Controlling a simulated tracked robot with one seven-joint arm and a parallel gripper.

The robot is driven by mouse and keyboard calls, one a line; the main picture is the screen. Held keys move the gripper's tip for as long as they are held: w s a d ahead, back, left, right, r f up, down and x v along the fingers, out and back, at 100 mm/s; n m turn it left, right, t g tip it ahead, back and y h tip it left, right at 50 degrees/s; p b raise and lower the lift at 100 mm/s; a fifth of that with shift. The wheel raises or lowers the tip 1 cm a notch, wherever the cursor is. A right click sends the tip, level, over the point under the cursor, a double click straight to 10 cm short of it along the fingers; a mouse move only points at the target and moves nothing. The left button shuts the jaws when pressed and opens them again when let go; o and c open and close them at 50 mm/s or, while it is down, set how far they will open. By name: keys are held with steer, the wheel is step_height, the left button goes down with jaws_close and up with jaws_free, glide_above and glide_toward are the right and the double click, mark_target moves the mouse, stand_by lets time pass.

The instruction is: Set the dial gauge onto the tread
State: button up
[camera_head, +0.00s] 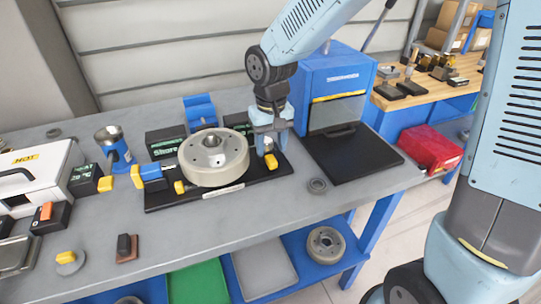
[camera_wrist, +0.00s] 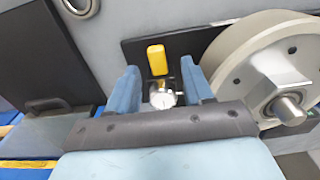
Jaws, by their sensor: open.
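The dial gauge, a small round white-faced dial, shows between my fingers in the wrist view (camera_wrist: 162,99). A yellow block (camera_wrist: 156,59) is just beyond it; in the head view the yellow block (camera_head: 271,162) is by the right end of the black base plate. My gripper (camera_head: 268,146) is low over that end, pointing down, with its fingers apart on either side of the gauge; it also shows in the wrist view (camera_wrist: 161,84). Whether the fingers touch the gauge cannot be told. The grey metal wheel (camera_head: 214,172), whose outer rim is the tread, lies flat left of my gripper.
The black base plate (camera_head: 215,194) carries the wheel and a yellow-blue clamp (camera_head: 150,172). A blue machine (camera_head: 335,85) with a black tray (camera_head: 350,160) stands right. A grey ring (camera_head: 317,185) lies in front. Bare bench (camera_head: 200,235) is at front centre.

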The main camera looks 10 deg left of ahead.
mark_target(271, 162)
step_height(271, 162, up, 9)
steer(key=shift+f, duration=0.15)
steer(key=shift+s, duration=0.1)
steer(key=s+d+r+m+t, duration=0.1)
steer(key=d+r, duration=0.2)
steer(key=d, duration=0.5)
steer(key=s+d+r+m+t, duration=0.1)
steer(key=d+r+m+t, duration=0.1)
steer(key=d+r, duration=0.35)
steer(key=s+d+m+t, duration=0.1)
steer(key=s+d, duration=0.3)
steer(key=d, duration=0.3)
steer(key=s+d+m+t, duration=0.1)
steer(key=s+d, duration=0.4)
steer(key=d, duration=0.3)
steer(key=shift+r, duration=0.45)
steer(key=shift+s+d+t, duration=0.3)
steer(key=shift+c, duration=0.8)
